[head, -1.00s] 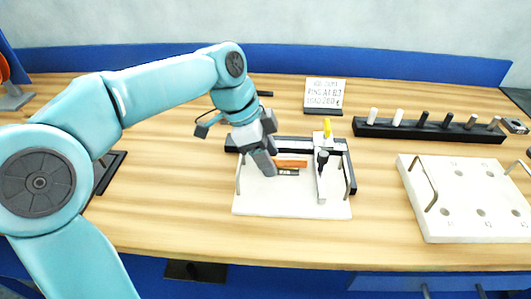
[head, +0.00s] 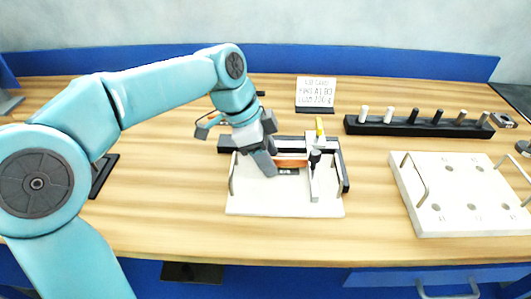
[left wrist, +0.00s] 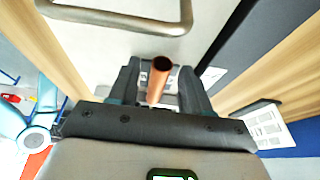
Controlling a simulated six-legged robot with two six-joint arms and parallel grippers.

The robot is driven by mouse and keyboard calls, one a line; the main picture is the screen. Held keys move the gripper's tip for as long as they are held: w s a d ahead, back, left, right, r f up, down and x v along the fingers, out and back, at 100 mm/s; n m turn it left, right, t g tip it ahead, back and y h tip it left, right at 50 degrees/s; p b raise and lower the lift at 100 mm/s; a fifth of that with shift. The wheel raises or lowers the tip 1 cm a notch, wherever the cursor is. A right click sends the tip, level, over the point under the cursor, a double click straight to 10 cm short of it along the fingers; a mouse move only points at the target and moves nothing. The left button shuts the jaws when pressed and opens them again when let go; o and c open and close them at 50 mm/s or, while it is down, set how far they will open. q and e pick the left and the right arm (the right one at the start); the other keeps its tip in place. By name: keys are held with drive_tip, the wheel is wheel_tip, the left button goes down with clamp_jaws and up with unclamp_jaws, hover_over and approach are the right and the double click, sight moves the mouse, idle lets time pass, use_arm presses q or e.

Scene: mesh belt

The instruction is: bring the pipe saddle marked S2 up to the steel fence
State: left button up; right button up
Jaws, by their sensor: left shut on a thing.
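My left gripper (head: 273,166) points down over the white fixture plate (head: 250,200) and is shut. It appears to hold a dark, small-labelled block under a copper pipe, which I take for the pipe saddle (head: 288,172); the marking is too small to read. The copper pipe (head: 292,161) lies crosswise; in the left wrist view the pipe (left wrist: 159,75) shows end-on between the fingers (left wrist: 160,92). A light rail on a dark base, probably the steel fence (head: 285,142), runs along the plate's back, behind the gripper. My right gripper is out of view.
A narrow pale bar (head: 313,188) with a black knob (head: 315,157) and a yellow-topped part (head: 319,125) stands just right of the pipe's end. A wire handle (head: 342,172) is beyond it. Right lie a black peg rack (head: 420,127) and a white holed board (head: 455,222).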

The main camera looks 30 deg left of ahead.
use_arm(q)
drive_tip(key=shift+d, duration=0.1)
drive_tip(key=o, duration=1.4)
drive_tip(key=shift+c, duration=0.2)
drive_tip(key=p+v, duration=0.4)
drive_tip(key=v, duration=1.2)
drive_tip(key=shift+s+r, duration=0.1)
drive_tip(key=shift+r, duration=0.05)
